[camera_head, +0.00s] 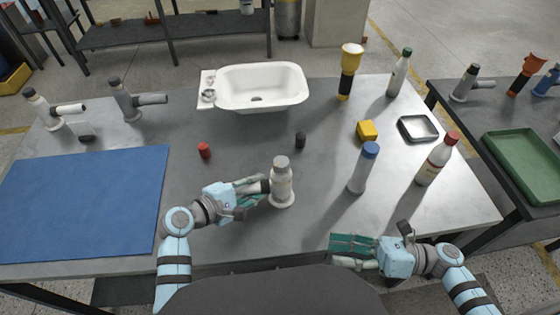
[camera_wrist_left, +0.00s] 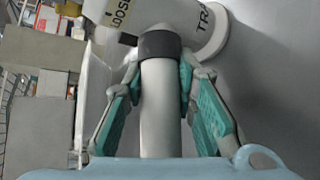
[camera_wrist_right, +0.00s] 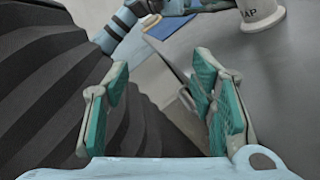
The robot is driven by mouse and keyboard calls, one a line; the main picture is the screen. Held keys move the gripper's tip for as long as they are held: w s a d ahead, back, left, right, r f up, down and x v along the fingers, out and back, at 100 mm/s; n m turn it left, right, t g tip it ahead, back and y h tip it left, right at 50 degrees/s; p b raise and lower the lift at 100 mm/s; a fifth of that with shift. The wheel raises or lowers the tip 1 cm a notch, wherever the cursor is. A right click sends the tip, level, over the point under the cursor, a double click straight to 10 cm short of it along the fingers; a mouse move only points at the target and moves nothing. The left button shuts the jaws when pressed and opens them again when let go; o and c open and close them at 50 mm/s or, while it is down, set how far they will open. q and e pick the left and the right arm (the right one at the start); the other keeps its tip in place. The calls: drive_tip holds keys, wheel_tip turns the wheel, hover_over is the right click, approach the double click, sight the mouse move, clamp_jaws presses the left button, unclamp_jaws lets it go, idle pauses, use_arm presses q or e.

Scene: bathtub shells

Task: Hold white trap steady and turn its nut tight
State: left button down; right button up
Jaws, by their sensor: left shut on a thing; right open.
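The white trap (camera_head: 283,188) stands upright on the grey table near the front middle, with a grey cap on top. Its side pipe (camera_wrist_left: 160,110) points left, and a dark grey nut (camera_wrist_left: 158,44) sits where the pipe meets the body. The body carries the lettering "LOOSE" and part of "TRAP". My left gripper (camera_head: 252,190) is shut on the side pipe, with its green finger pads (camera_wrist_left: 162,85) on both sides just behind the nut. My right gripper (camera_head: 350,250) is open and empty at the table's front edge, right of the trap and apart from it.
A blue-topped bottle (camera_head: 363,169) stands right of the trap. A small red cylinder (camera_head: 204,150) and a black one (camera_head: 300,140) lie behind it. A white basin (camera_head: 262,86) is at the back, a blue mat (camera_head: 80,205) at left.

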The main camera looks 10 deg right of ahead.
sight(281, 161)
drive_tip(key=w+a+r+n+t+h, duration=0.25)
drive_tip(key=w+r+t, duration=0.45)
drive_tip(key=w, duration=0.6)
drive_tip(key=shift+n+g, duration=0.25)
drive_tip(key=shift+g, duration=0.25)
drive_tip(key=x, duration=1)
drive_tip(key=shift+w+a+r, duration=0.1)
drive_tip(key=shift+w+r, duration=0.2)
drive_tip(key=shift+w, duration=0.05)
drive_tip(key=shift+c, duration=0.3)
drive_tip(key=c, duration=1.1)
drive_tip(key=n+g+y, duration=0.2)
drive_tip(key=n+g, duration=0.1)
drive_tip(key=g, duration=0.1)
drive_tip(key=shift+c, duration=0.2)
drive_tip(key=o, duration=1.2)
drive_tip(key=shift+s, duration=0.1)
